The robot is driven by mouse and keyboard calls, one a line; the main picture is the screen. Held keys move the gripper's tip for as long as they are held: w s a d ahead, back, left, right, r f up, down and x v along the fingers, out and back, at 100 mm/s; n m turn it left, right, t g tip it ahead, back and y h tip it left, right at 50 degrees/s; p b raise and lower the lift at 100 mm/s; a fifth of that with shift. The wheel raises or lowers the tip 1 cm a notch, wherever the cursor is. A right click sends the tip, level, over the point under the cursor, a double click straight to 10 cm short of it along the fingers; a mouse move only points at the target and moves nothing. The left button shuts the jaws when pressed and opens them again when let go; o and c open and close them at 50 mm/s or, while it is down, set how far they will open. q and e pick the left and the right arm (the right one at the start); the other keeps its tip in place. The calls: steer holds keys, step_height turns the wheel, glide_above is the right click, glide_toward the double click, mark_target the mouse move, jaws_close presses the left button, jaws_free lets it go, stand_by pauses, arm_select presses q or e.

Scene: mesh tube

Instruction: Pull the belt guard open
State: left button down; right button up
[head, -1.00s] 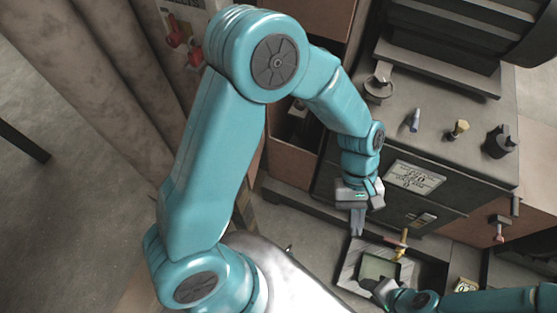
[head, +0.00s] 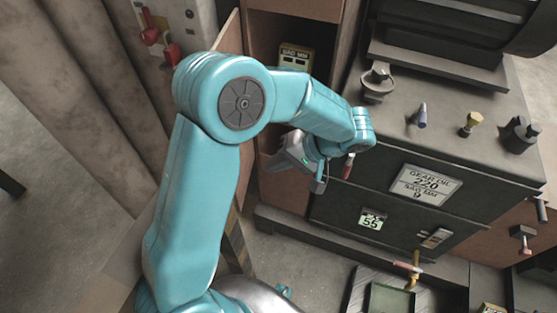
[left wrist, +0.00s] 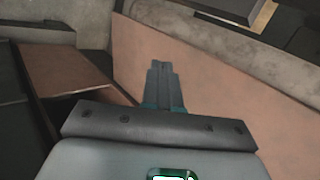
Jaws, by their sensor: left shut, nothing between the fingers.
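Brown panels stand around the dark bay left of the machine; I cannot tell which is the belt guard. One narrow panel (head: 231,46) stands at an angle on the bay's left side, and another (head: 289,192) lies below the opening. In the left wrist view a large brown panel (left wrist: 225,85) runs behind my fingers, and a smaller one (left wrist: 66,72) sits at left. My left gripper (left wrist: 163,72) is shut and empty; contact with a panel is not clear. My right gripper is out of view.
The dark machine carries a gear oil label (head: 425,185) and a red handle (head: 348,166) beside my left wrist. A yellow gauge (head: 296,57) sits in the bay. Red levers (head: 152,40) are at upper left. A tray (head: 390,299) lies on the floor, with open floor to its left.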

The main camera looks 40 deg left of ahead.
arm_select(q)
steer(key=s+a+f, duration=0.3)
steer(key=s+a, duration=0.1)
steer(key=a, duration=0.3)
steer(key=shift+f+p, duration=0.3)
steer(key=shift+f, duration=0.1)
steer(key=shift+r, duration=0.1)
steer(key=s+a+m+b, duration=0.1)
steer(key=s+a+m+t+b, duration=0.1)
steer(key=a, duration=0.1)
steer(key=s+a+m+t+b, duration=0.1)
steer(key=b, duration=0.1)
steer(key=shift+a+y, duration=0.35)
steer(key=shift+y, duration=0.05)
